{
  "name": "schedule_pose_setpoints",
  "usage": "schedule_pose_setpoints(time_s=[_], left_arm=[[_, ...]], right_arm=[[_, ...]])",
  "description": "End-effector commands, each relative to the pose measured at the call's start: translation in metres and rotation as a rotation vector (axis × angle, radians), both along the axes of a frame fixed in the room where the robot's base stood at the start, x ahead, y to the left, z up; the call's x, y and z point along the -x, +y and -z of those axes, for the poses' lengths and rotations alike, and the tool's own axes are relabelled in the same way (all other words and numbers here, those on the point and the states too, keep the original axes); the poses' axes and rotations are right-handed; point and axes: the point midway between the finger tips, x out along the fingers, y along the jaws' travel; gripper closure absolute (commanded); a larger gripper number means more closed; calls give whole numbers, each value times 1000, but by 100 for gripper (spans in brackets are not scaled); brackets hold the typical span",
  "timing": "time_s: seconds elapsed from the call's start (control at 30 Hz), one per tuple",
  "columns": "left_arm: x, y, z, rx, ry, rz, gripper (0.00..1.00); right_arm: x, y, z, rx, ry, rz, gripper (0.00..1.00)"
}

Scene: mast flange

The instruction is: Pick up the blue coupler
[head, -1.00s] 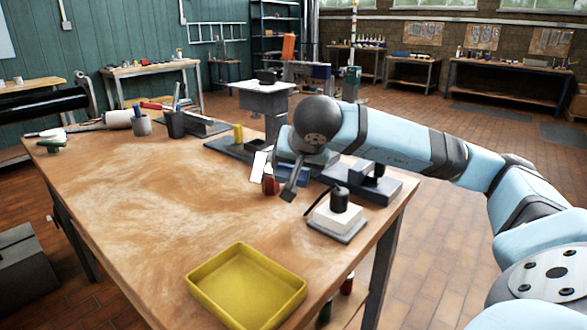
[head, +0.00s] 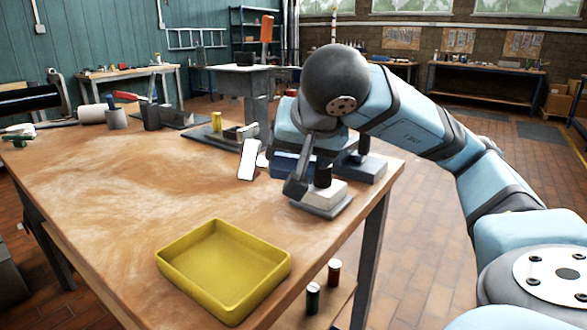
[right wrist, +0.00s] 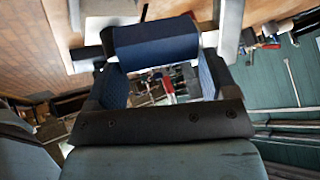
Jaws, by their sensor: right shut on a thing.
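The blue coupler (head: 290,165) is a dark blue piece held between the fingers of my right gripper (head: 269,183). In the head view one finger looks white and the other dark grey, and they partly cover the coupler. In the right wrist view the blue coupler (right wrist: 157,43) lies crosswise between the fingers of the gripper. My right gripper is shut on it, above the far right part of the workbench. In the head view I cannot tell its exact height. My left gripper is not in view.
A yellow tray (head: 222,270) stands empty at the bench's (head: 110,200) near edge. A white block (head: 325,193) with a dark cylinder is close by the gripper's dark finger. The bench middle is clear.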

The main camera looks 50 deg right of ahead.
Motion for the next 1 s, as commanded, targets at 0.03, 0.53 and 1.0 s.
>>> schedule_pose_setpoints(time_s=[0.03,0.53,1.0], left_arm=[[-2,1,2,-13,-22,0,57],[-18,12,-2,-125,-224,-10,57],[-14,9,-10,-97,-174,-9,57]], right_arm=[[3,1,0,1,-9,0,63],[28,16,0,-1,-8,0,63],[67,35,-19,-89,160,4,63]])
